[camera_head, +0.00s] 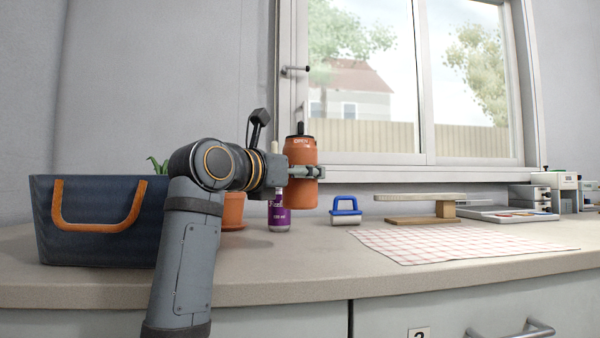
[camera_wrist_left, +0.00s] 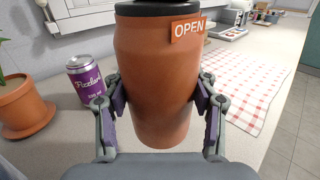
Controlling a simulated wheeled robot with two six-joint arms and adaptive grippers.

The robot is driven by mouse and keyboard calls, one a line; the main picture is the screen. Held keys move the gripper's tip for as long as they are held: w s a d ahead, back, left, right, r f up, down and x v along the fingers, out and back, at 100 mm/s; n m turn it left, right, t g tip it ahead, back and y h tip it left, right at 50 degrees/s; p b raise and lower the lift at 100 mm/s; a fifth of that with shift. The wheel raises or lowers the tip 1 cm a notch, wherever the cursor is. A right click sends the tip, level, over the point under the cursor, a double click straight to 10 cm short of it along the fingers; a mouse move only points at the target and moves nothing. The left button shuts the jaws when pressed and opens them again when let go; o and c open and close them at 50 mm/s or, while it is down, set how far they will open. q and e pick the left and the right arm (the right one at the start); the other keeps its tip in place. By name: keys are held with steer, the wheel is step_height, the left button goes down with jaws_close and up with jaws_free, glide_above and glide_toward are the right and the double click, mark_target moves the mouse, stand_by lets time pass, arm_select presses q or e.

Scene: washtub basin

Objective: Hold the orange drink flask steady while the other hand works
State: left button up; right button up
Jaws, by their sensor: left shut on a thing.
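The orange drink flask (camera_head: 302,194) has a dark lid and a small "OPEN" label. It is upright in the head view, held above the counter in front of the window. My left gripper (camera_head: 306,172) is shut on it around the middle of its body. In the left wrist view the flask (camera_wrist_left: 155,75) fills the middle, with a finger of my left gripper (camera_wrist_left: 158,100) pressed on each side. The flask hides part of the counter behind it. My right gripper is in neither view.
A purple can (camera_head: 279,216) and a terracotta plant pot (camera_head: 233,210) stand near the flask. A dark basket (camera_head: 90,240) is at the left. A blue-handled tool (camera_head: 346,212), a raised board (camera_head: 415,197) and a checked cloth (camera_head: 460,242) lie to the right. The front counter is clear.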

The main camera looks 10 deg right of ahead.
mark_target(300, 207)
arm_select(q)
step_height(300, 207, down, 7)
steer(key=b, duration=0.4)
steer(key=shift+r+b, duration=0.1)
steer(key=shift+b, duration=0.2)
steer(key=shift+f+b, duration=0.3)
steer(key=shift+f, duration=0.05)
steer(key=shift+f+b, duration=0.6)
stand_by(0.9)
steer(key=o, duration=1.1)
steer(key=shift+o, duration=0.2)
